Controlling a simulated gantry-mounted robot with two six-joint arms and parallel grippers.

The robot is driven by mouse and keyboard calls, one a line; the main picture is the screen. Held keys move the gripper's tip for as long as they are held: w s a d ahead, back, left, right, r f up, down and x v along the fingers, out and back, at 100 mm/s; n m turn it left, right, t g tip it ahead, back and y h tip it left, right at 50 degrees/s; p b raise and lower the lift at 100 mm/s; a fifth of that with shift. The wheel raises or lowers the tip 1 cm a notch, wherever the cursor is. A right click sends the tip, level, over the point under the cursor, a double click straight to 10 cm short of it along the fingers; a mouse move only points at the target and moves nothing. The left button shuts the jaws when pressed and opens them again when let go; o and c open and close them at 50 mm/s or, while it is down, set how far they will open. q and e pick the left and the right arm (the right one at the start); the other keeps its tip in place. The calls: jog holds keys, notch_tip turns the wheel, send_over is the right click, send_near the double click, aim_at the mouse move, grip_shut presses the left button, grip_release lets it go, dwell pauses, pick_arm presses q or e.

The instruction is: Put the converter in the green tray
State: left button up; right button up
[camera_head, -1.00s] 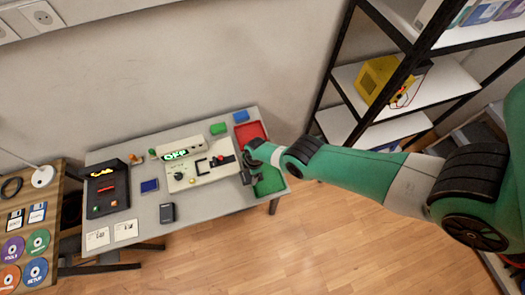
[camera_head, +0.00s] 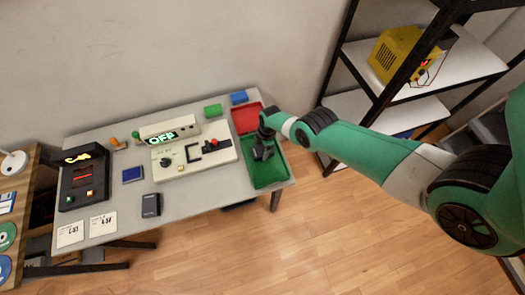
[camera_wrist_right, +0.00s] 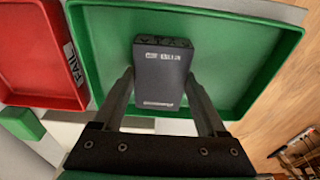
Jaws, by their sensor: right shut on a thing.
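The converter (camera_wrist_right: 161,72), a dark grey box with small light lettering, is between the two fingers of my right gripper (camera_head: 263,153). The gripper is shut on it. In the right wrist view the converter is over the green tray (camera_wrist_right: 237,62), inside its rim as seen from above; I cannot tell whether it touches the tray floor. In the head view the green tray (camera_head: 266,178) is at the table's right end, and the gripper hides part of it. My left gripper is not in view.
A red tray (camera_head: 246,117), marked FAIL in the wrist view, adjoins the green one. A beige test device (camera_head: 190,165) with a display is left of the trays. Another dark box (camera_head: 151,205) lies near the table's front. Black shelving (camera_head: 345,55) stands right.

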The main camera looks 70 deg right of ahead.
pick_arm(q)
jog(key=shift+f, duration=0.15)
pick_arm(e)
jog(key=shift+w+f, duration=0.1)
jog(key=shift+f, duration=0.05)
jog(key=shift+f, duration=0.2)
jog(key=o, duration=1.6)
pick_arm(q)
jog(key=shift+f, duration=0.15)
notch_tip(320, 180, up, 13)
jog(key=p, duration=1.2)
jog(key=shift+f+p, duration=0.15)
jog(key=shift+p, duration=0.25)
pick_arm(e)
jog(key=r, duration=0.8)
jog(key=s+d+r, duration=0.1)
jog(key=r, duration=0.3)
jog(key=shift+s+r, duration=0.1)
jog(key=shift+r, duration=0.05)
